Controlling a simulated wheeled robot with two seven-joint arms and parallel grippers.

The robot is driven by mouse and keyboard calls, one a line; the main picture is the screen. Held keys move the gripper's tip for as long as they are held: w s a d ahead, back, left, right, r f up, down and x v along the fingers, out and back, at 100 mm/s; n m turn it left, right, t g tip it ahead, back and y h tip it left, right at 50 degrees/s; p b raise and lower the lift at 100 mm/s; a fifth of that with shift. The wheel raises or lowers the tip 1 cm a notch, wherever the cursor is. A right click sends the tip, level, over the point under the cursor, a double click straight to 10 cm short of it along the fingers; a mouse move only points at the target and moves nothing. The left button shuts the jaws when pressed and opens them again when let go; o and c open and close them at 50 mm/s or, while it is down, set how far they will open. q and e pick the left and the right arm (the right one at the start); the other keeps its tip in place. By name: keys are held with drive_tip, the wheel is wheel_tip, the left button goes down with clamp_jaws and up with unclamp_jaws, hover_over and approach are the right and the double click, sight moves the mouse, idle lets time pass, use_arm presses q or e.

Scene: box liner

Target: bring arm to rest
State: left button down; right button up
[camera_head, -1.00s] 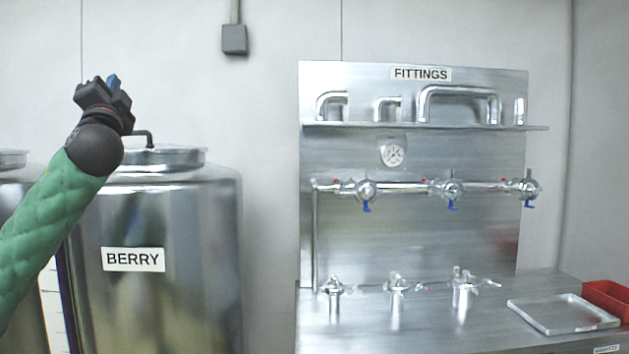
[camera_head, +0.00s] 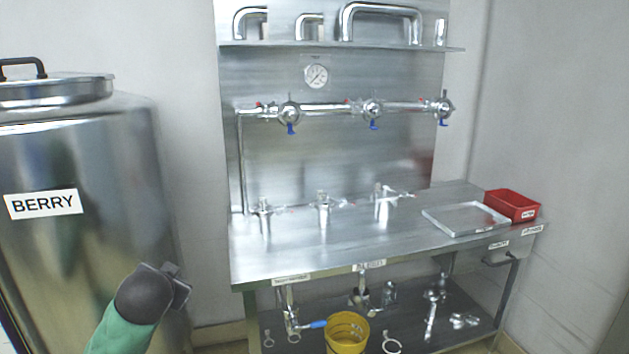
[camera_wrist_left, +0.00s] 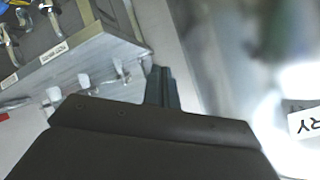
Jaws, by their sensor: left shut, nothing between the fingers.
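My left arm, in a green quilted sleeve with a dark grey rounded wrist, comes in at the bottom left of the head view. Its gripper (camera_head: 176,284) is small and partly hidden behind the wrist, in front of the lower right side of the BERRY tank (camera_head: 85,250). In the left wrist view the fingers (camera_wrist_left: 161,87) are together with nothing between them. My right gripper is in neither view.
A steel bench (camera_head: 330,244) with fittings stands to the right of the gripper. It carries a shallow tray (camera_head: 465,219) and a red bin (camera_head: 511,205). A yellow bucket (camera_head: 347,334) is at its lower front. Wall shows between tank and bench.

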use_arm(q)
drive_tip(key=s+d+f+g+h, duration=0.1)
drive_tip(key=s+d+f, duration=0.3)
drive_tip(key=f, duration=0.2)
drive_tip(key=s+d+f+g+h, duration=0.1)
drive_tip(key=s+d+f+h, duration=0.1)
drive_tip(key=s+d+f, duration=0.3)
drive_tip(key=s+d+f+g+h+p, duration=0.1)
drive_tip(key=s+d+f+g, duration=0.2)
drive_tip(key=s+f, duration=0.8)
drive_tip(key=s+d+f+n+g+h+p, duration=0.1)
drive_tip(key=s+d+f+g, duration=0.3)
drive_tip(key=s+f, duration=0.8)
drive_tip(key=s+d, duration=0.2)
drive_tip(key=s, duration=0.3)
drive_tip(key=shift+s+d+g+p, duration=0.2)
drive_tip(key=shift+s+g+p, duration=0.05)
drive_tip(key=shift+g+p, duration=0.1)
drive_tip(key=shift+n, duration=0.3)
